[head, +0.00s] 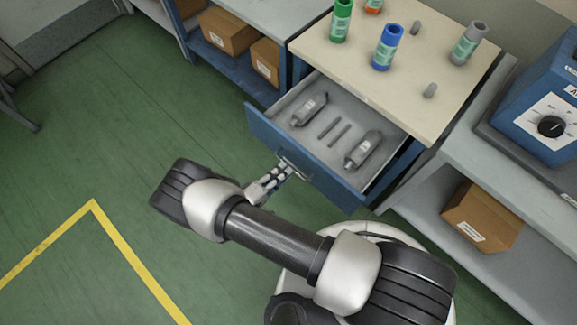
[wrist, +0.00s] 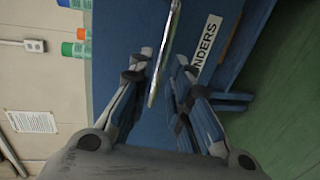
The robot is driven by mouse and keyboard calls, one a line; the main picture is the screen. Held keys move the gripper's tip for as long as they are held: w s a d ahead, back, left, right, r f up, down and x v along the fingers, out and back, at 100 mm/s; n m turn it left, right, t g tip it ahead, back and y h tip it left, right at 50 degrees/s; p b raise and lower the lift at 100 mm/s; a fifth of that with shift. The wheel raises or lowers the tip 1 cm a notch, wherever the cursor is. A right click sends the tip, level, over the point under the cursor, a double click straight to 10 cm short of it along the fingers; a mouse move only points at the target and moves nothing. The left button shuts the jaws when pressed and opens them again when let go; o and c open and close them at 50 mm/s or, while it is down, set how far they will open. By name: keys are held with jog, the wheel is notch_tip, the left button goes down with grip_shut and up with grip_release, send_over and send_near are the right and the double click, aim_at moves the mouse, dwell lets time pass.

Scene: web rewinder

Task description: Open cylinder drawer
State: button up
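The blue drawer (head: 310,166) stands pulled out from under the cream worktop. Inside it lie two grey cylinders (head: 310,109) (head: 364,150) and two thin grey rods. My gripper (head: 286,169) is at the metal handle on the drawer's front. In the wrist view the handle (wrist: 166,50) runs between the two fingers of my gripper (wrist: 162,62), with a gap visible on each side. The fingers are apart. A white label (wrist: 206,48) on the drawer front reads "NDERS"; the rest is hidden.
Green (head: 341,20), blue (head: 387,47) and grey-capped (head: 468,43) cylinders stand on the worktop (head: 440,100). Cardboard boxes (head: 228,31) (head: 481,216) sit on shelves to both sides. A blue machine (head: 545,95) is at right. The green floor at left is clear.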

jog(key=v, duration=0.7)
jog(key=shift+s+a, duration=0.2)
jog(key=shift+s, duration=0.05)
jog(key=w+d+r+m+g, duration=0.2)
jog(key=d+r+g, duration=0.2)
jog(key=r, duration=0.5)
jog(key=w+d+r+m+g+y, duration=0.1)
jog(key=w+d+r+m+g, duration=0.2)
jog(key=r, duration=0.7)
jog(key=w+d+r+m+g, duration=0.2)
jog(key=d+r+g, duration=0.2)
jog(key=r, duration=0.5)
jog(key=s+d+r+m+t+y, duration=0.3)
jog(key=s+d+r+y, duration=0.5)
jog(key=s+d+r, duration=0.5)
notch_tip(320, 180, up, 3)
jog(key=shift+s+d+r+t+y, duration=0.15)
jog(key=shift+s+d+t+y, duration=0.05)
jog(key=shift+d+t+y, duration=0.1)
jog(key=shift+m, duration=0.3)
